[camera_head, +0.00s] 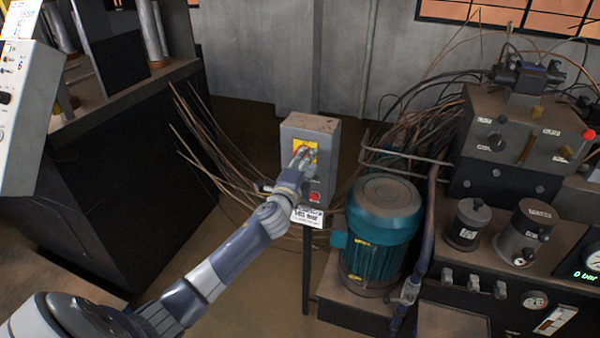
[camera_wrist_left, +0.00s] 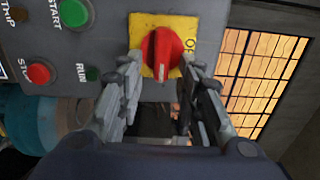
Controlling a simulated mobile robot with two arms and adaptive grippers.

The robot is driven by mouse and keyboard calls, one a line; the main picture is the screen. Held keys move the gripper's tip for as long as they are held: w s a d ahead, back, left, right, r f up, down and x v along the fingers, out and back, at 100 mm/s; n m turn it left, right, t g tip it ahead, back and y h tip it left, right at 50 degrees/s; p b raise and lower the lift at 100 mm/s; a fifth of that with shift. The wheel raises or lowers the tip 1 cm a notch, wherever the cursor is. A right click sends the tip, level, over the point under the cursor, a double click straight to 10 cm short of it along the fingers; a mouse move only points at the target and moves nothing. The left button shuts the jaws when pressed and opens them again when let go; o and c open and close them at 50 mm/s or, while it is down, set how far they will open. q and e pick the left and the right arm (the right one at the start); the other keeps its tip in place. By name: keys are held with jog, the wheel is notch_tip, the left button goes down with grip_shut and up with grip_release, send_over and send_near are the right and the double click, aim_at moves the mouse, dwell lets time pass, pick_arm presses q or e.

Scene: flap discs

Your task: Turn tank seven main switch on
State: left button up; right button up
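The grey switch box (camera_head: 327,160) stands on a thin post in the middle of the head view. A red rotary switch knob (camera_wrist_left: 164,54) sits on a yellow plate (camera_wrist_left: 178,28) on its face; my gripper mostly hides the knob in the head view. My left gripper (camera_head: 303,157) reaches the plate from the front. In the left wrist view its two fingers (camera_wrist_left: 161,70) are apart, with the knob between or just beyond their tips. I cannot tell whether they touch it. My right gripper is not in view.
The box also has a green start button (camera_wrist_left: 74,13), a red stop button (camera_wrist_left: 38,73) and a green run lamp (camera_wrist_left: 92,74). A white label plate (camera_head: 307,216) hangs below it. A teal motor (camera_head: 382,225) stands close right; loose cables (camera_head: 205,150) run left.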

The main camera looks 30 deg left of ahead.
pick_arm(q)
jog(key=v, duration=1.1)
jog(key=shift+s, duration=0.25)
jog(key=shift+d, duration=0.1)
jog(key=s+f+n+g, duration=0.2)
jog(key=f+g, duration=0.1)
jog(key=f, duration=1)
jog(key=s+f+n+g, duration=0.2)
jog(key=s+f, duration=0.1)
jog(key=f, duration=0.9)
jog(key=s+d+f+n+g+h, duration=0.1)
jog(key=s+f+g, duration=0.1)
jog(key=s+f, duration=0.45)
jog(key=s+d+f+n+g+h, duration=0.1)
jog(key=s+d+f+n+g, duration=0.15)
jog(key=f, duration=0.75)
jog(key=s+d+f+n+g, duration=0.1)
jog(key=s+d+f+g, duration=0.1)
jog(key=s+f, duration=0.4)
jog(key=s+d+f+n+g+h, duration=0.1)
jog(key=s+d+f, duration=0.4)
jog(key=s, duration=1.2)
jog(key=s+d+f+n+g+h, duration=0.1)
jog(key=s+d+f+n+g, duration=0.2)
jog(key=s+f, duration=0.5)
jog(key=s+d+g, duration=0.1)
jog(key=s, duration=0.3)
jog(key=shift+n, duration=0.25)
